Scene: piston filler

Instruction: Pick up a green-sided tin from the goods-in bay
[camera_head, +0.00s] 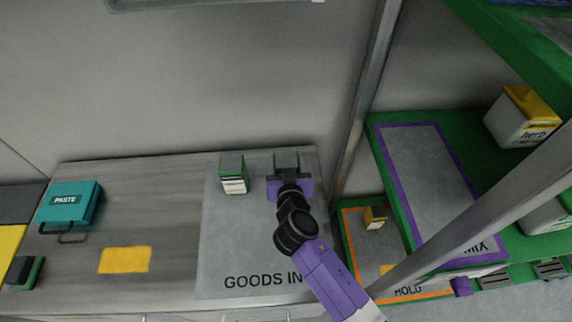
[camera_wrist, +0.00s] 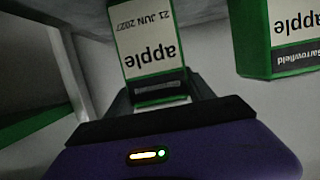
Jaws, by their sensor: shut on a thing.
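A green-sided tin (camera_wrist: 147,38) with a white label reading "apple" and "21 JUN 2027" is between the jaws of my gripper (camera_wrist: 160,92) in the wrist view. My gripper is shut on it. In the head view this tin (camera_head: 287,161) shows at the back right of the goods-in bay (camera_head: 235,262), partly hidden behind my purple gripper (camera_head: 289,185). A second green-sided tin (camera_head: 232,175) stands apart to its left in the bay. It also shows at the right of the wrist view (camera_wrist: 292,35), labelled "apple" and "Garrowfield". I cannot tell whether the held tin touches the bay surface.
A teal case marked PASTE (camera_head: 69,203) and a yellow patch (camera_head: 124,260) lie left of the bay. A metal post (camera_head: 365,95) stands close to the right. Beyond it are green shelves with a purple-edged mat (camera_head: 425,185) and a yellow-topped tin (camera_head: 522,116).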

